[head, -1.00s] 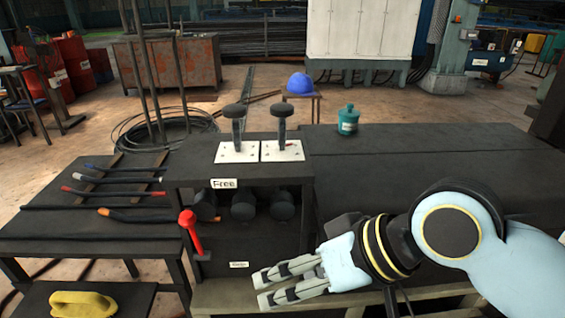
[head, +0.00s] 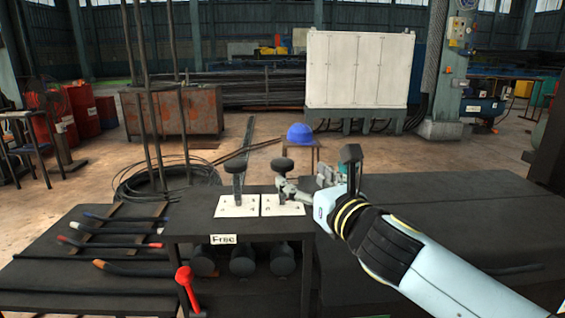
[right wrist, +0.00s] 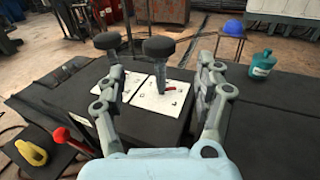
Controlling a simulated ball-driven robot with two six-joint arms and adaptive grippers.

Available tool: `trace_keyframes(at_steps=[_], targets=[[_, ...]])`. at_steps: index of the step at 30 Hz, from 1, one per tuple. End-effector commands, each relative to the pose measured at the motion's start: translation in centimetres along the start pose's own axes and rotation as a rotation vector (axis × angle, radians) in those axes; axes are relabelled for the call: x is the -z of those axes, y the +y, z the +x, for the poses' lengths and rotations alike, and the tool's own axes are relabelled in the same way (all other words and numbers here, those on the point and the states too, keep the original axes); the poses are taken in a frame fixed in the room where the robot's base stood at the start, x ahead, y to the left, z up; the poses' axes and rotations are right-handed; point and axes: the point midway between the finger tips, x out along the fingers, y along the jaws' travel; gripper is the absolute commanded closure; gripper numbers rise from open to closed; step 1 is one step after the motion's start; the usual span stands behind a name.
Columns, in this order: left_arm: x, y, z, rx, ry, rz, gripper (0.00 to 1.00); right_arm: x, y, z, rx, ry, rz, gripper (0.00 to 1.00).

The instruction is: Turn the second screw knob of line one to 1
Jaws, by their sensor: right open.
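Two screw knobs with dark round heads stand upright side by side on white plates. The left knob (head: 236,167) is on the left plate (head: 228,210); the second knob (head: 282,164) is on the right plate (head: 290,210). My right gripper (head: 318,172) is open just right of the second knob, one finger reaching to its stem. In the right wrist view, the second knob (right wrist: 159,47) appears between the spread fingers of the gripper (right wrist: 164,78), which holds nothing. The left knob (right wrist: 107,41) is beyond the left finger. The plate markings are too small to read. My left gripper is out of view.
A "Free" label (head: 223,239) is on the bench's front edge, with a red-handled lever (head: 187,284) below. Handled rods lie on the left table. The dark bench top (head: 440,200) at right is largely clear.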

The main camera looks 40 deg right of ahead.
Motion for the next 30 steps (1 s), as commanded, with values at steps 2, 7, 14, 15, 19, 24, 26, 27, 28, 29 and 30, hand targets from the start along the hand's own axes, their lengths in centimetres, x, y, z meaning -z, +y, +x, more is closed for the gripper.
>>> trace_keyframes(at_steps=[2,7,14,15,19,24,26,27,28,29,30], targets=[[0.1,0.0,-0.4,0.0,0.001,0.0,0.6,-0.3,0.0,1.5,0.0,-0.003,0.0,0.3],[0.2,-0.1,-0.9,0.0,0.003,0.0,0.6,-0.4,0.1,5.0,-0.001,-0.005,-0.001,0.3],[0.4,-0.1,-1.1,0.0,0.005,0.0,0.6,-0.2,0.1,8.5,-0.002,-0.004,-0.003,0.3],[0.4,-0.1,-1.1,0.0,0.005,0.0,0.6,-0.2,0.1,8.9,-0.003,-0.004,-0.003,0.3],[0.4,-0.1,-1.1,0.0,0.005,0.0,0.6,-0.2,0.1,9.5,-0.003,-0.003,-0.005,0.3],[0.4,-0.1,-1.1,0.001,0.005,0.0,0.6,-0.1,0.1,9.6,-0.003,-0.003,-0.006,0.3],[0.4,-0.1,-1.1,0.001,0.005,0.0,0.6,-0.2,0.1,9.6,-0.003,-0.003,-0.006,0.3],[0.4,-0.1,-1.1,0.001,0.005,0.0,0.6,-0.2,0.1,9.6,-0.003,-0.003,-0.006,0.33],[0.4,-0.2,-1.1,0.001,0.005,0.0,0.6,-0.2,0.1,9.6,-0.003,-0.003,-0.006,0.36],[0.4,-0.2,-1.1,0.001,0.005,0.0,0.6,-0.2,0.1,9.6,-0.003,-0.003,-0.006,0.4],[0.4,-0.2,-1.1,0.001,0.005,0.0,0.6,-0.2,0.1,9.6,-0.003,-0.003,-0.006,0.46]])
